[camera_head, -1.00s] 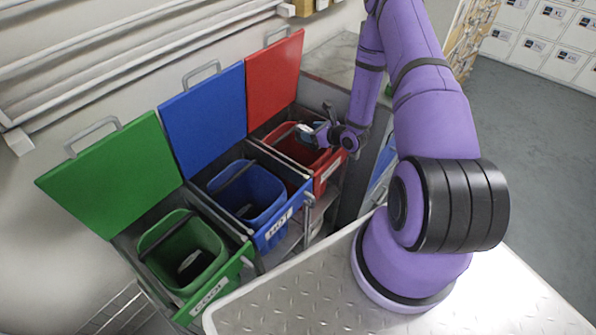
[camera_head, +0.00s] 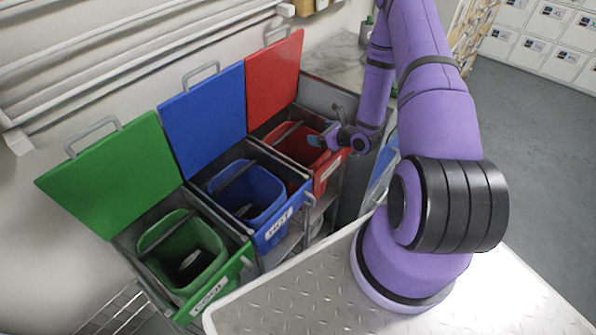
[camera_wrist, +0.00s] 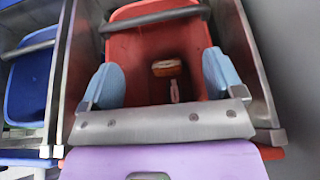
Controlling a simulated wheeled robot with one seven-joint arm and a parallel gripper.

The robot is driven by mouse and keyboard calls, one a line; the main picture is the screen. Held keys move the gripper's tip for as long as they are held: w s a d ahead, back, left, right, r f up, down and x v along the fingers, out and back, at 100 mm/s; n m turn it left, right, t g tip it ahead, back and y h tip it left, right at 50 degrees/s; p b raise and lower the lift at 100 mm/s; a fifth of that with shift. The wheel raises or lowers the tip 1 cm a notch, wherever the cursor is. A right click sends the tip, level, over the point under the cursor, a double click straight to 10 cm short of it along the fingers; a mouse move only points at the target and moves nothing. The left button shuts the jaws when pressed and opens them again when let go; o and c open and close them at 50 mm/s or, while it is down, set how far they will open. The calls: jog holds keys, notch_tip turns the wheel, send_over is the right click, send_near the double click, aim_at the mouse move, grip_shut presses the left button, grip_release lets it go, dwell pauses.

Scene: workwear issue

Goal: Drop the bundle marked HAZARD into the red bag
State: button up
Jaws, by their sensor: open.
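The red bag (camera_head: 292,146) hangs in the far frame of the row, its red lid raised. My gripper (camera_head: 320,138) is over its opening. In the wrist view my gripper (camera_wrist: 163,80) has its blue fingertips wide apart with nothing between them. Below, inside the red bag (camera_wrist: 135,58), lies a small orange-brown bundle (camera_wrist: 167,68), clear of the fingers. A small pinkish piece (camera_wrist: 174,91) shows beside it. No HAZARD marking is readable on the bundle from here.
A blue bag (camera_head: 240,190) marked HOT and a green bag (camera_head: 180,240) marked COOL stand nearer in the row, lids raised. A dark item lies in the green bag. The wall and pipes are behind the lids. A grey counter (camera_head: 335,62) lies beyond.

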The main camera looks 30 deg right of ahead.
jog(key=v, duration=0.6)
jog(key=shift+s, duration=0.4)
jog(key=shift+d+r, duration=0.1)
jog(key=w+a+r+n+g+y, duration=0.1)
jog(key=w+a+r+n+y, duration=0.2)
jog(key=r, duration=0.5)
jog(key=a+r+n+g+y, duration=0.1)
jog(key=a+r+n+y, duration=0.2)
jog(key=a+r+n, duration=0.3)
jog(key=s+a+r+n+g+y, duration=0.1)
jog(key=s+a+r+n+g, duration=0.2)
jog(key=r, duration=0.5)
jog(key=s+a+r+n+g, duration=0.2)
jog(key=a+r+n+g, duration=0.3)
jog(key=r, duration=0.3)
jog(key=s+a+r+n+t+h, duration=0.2)
jog(key=s+r+n+h, duration=0.9)
jog(key=s+r+n, duration=0.4)
jog(key=s+r, duration=0.3)
jog(key=s, duration=0.3)
jog(key=shift+s+t, duration=0.25)
jog(key=shift+t, duration=0.15)
